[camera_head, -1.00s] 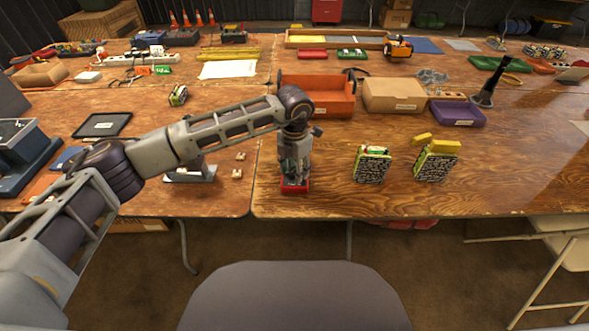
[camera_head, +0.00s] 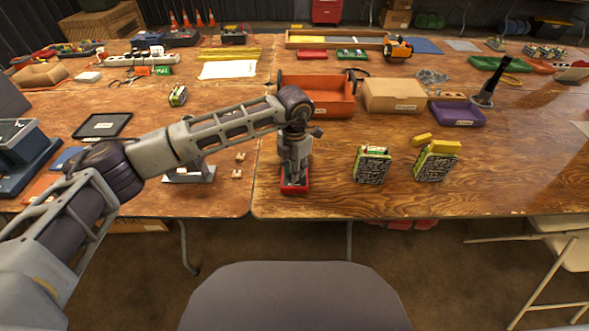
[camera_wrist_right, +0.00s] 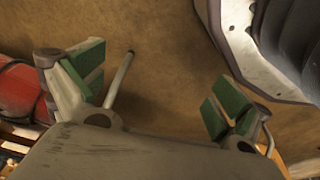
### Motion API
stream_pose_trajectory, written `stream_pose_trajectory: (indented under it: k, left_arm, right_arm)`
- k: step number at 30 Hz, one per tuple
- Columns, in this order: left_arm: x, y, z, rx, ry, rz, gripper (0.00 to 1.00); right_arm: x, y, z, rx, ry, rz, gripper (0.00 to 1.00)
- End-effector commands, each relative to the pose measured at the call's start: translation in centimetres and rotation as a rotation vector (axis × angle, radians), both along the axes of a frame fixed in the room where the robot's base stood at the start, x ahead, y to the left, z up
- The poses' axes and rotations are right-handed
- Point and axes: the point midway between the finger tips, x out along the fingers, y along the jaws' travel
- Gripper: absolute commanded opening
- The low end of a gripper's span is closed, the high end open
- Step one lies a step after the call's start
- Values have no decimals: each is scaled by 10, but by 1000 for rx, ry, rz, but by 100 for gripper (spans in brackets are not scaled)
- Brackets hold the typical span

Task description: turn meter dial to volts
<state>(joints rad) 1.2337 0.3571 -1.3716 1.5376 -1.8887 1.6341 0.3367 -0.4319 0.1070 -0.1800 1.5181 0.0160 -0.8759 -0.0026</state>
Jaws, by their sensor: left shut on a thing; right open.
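A red meter (camera_head: 303,188) lies near the front edge of the right-hand table. My left gripper (camera_head: 295,178) points straight down over it, its fingertips at the meter's face. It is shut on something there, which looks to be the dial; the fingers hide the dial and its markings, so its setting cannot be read. My right gripper (camera_wrist_right: 155,88) is open and empty in the right wrist view, its green-padded fingers wide apart above the floor.
Two upright green-and-black packs (camera_head: 371,166) stand right of the meter. An orange bin (camera_head: 330,98), a cardboard box (camera_head: 394,96) and a purple tray (camera_head: 458,114) sit behind. Small tan blocks (camera_head: 237,173) lie to the left. A chair back (camera_head: 295,300) is in front.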

Motion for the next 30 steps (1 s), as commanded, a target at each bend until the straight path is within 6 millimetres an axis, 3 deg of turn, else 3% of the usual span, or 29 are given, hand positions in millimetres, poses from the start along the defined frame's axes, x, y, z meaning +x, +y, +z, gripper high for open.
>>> stream_pose_trajectory:
  k: [8, 30]
  left_arm:
    - [1, 0, -1, 0, -1, -76, 0]
    - [1, 0, -1, 0, -3, -530, 0]
  right_arm:
    - [-5, 5, 11, 5, 19, 3, 100]
    - [7, 28, 99, 35, 54, 17, 100]
